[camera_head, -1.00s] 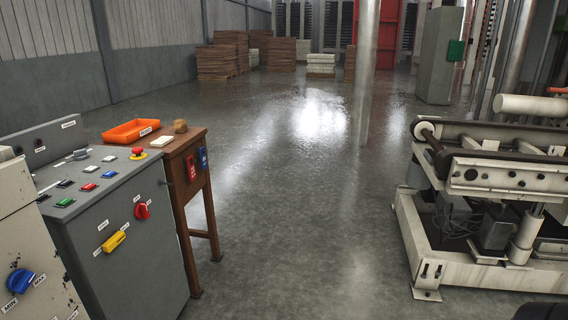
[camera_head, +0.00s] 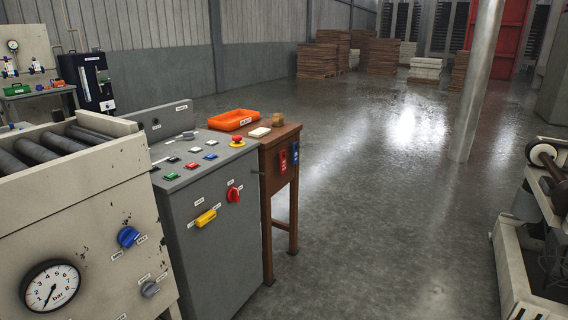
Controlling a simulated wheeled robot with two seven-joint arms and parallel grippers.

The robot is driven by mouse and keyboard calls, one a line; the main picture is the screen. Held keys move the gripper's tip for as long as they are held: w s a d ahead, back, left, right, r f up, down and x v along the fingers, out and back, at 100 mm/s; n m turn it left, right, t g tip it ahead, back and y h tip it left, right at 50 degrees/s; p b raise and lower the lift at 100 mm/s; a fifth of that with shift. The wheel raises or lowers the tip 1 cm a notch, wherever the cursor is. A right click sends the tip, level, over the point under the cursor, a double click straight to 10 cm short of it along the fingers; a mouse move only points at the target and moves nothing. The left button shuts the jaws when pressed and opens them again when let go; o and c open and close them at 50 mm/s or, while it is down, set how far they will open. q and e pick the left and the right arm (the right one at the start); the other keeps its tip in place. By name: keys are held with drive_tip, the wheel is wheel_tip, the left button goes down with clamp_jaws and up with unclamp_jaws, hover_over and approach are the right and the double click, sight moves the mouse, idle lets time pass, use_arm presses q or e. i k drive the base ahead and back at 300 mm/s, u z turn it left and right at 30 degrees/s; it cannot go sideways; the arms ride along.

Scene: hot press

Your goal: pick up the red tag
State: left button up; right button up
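A red tag (camera_head: 283,161) hangs on the side of the brown wooden table (camera_head: 279,134). A blue tag (camera_head: 295,153) hangs just to its right on the same side. The table stands right behind the grey control cabinet (camera_head: 208,245), near the middle of the view. On its top are an orange tray (camera_head: 232,120), a white block (camera_head: 260,132) and a small brown object (camera_head: 276,117). Neither of my grippers shows in the head view.
The cabinet carries several buttons, a red emergency knob (camera_head: 238,141), a red rotary switch (camera_head: 233,194) and a yellow handle (camera_head: 205,217). A cream roller machine with a gauge (camera_head: 50,286) stands at left. A pillar (camera_head: 478,85) and a machine (camera_head: 515,265) stand right. The floor between (camera_head: 390,230) is clear.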

sight(283, 160)
drive_tip(key=z, duration=0.95)
drive_tip(key=k, duration=1.2)
drive_tip(key=z, duration=0.85)
drive_tip(key=i, duration=1.35)
drive_tip(key=u, duration=0.6)
drive_tip(key=i, duration=2.7)
drive_tip(key=u, duration=1.15)
drive_tip(key=i, duration=1.85)
drive_tip(key=u, duration=1.3)
